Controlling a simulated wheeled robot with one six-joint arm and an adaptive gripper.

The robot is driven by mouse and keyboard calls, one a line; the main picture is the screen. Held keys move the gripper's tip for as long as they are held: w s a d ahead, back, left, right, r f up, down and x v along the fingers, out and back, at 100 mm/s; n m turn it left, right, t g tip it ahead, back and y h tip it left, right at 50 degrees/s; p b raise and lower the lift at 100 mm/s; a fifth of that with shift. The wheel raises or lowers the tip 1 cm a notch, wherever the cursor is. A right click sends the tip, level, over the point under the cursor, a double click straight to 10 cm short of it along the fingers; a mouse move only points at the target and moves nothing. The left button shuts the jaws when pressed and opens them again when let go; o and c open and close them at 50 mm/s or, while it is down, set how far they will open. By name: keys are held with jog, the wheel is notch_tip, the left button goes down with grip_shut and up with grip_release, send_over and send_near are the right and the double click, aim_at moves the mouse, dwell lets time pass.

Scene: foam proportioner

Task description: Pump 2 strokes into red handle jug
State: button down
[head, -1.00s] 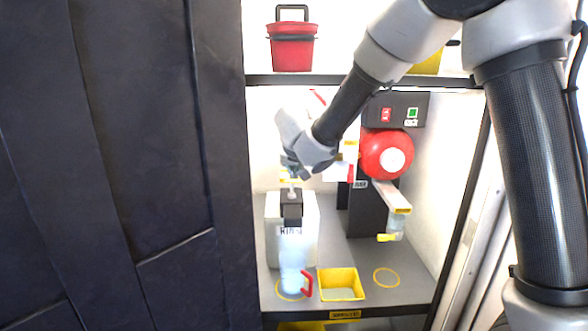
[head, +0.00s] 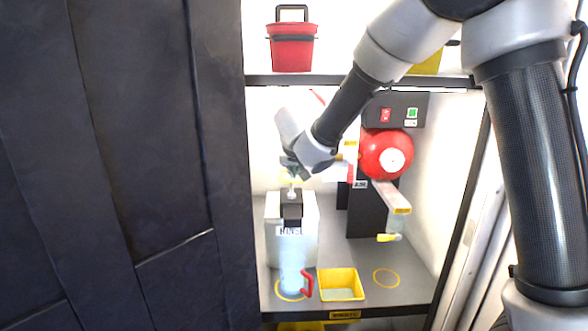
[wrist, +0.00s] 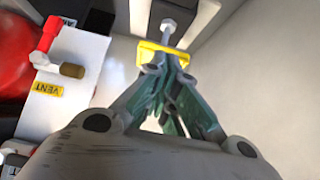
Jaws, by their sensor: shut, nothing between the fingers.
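The hand pump is a white container (head: 306,240) with a black spout block (head: 291,209) and a yellow crossbar (head: 291,181) on a pale stem. A clear jug with a red handle (head: 307,285) stands below the spout on a yellow ring mark. My gripper (head: 290,170) points down just above the crossbar. In the wrist view the fingertips (wrist: 172,72) are shut with nothing between them, at the near side of the yellow crossbar (wrist: 155,52). The fingers cover part of the crossbar. I cannot tell whether they touch it.
A yellow tray (head: 341,294) sits right of the jug, then an empty yellow ring mark (head: 386,278). A red ball-shaped tank (head: 385,154) and its red-handled vent valve (wrist: 49,36) stand close right of my gripper. A shelf (head: 360,81) crosses above; a dark panel (head: 150,160) borders the left.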

aim_at(291, 181)
dwell(0.4)
jog(key=r, duration=0.5)
jog(key=shift+a, duration=0.35)
jog(key=x, duration=1)
jog(key=shift+f, duration=0.1)
jog(key=shift+f, duration=2.55)
